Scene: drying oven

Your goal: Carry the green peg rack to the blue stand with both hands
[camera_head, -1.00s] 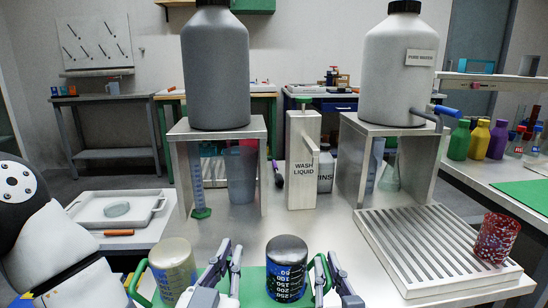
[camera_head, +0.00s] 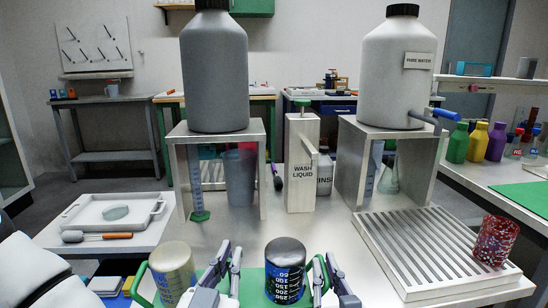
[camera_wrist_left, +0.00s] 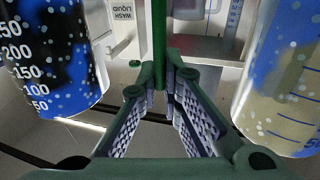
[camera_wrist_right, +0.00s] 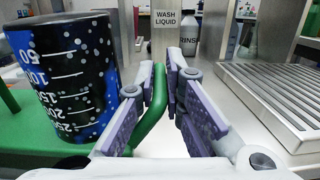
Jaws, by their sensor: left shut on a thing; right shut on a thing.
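The green peg rack (camera_head: 252,281) is at the bottom centre of the head view, partly hidden by my grippers. A pale beige-topped graduated vessel (camera_head: 173,270) and a dark-topped one (camera_head: 286,272) stand on it. My left gripper (camera_head: 228,262) is between the two vessels; in the left wrist view its jaws (camera_wrist_left: 160,85) are shut on a green rod (camera_wrist_left: 159,40). My right gripper (camera_head: 326,275) is right of the dark vessel; in the right wrist view its jaws (camera_wrist_right: 165,90) are shut on the green side handle (camera_wrist_right: 150,122). I cannot identify the blue stand with certainty.
Ahead are a grey bottle (camera_head: 214,75) and a pure-water bottle (camera_head: 397,70) on metal stands, with a wash-liquid dispenser (camera_head: 302,165) between. A slatted drainer (camera_head: 420,250) with a red speckled cup (camera_head: 495,240) is right. A white tray (camera_head: 85,225) is left.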

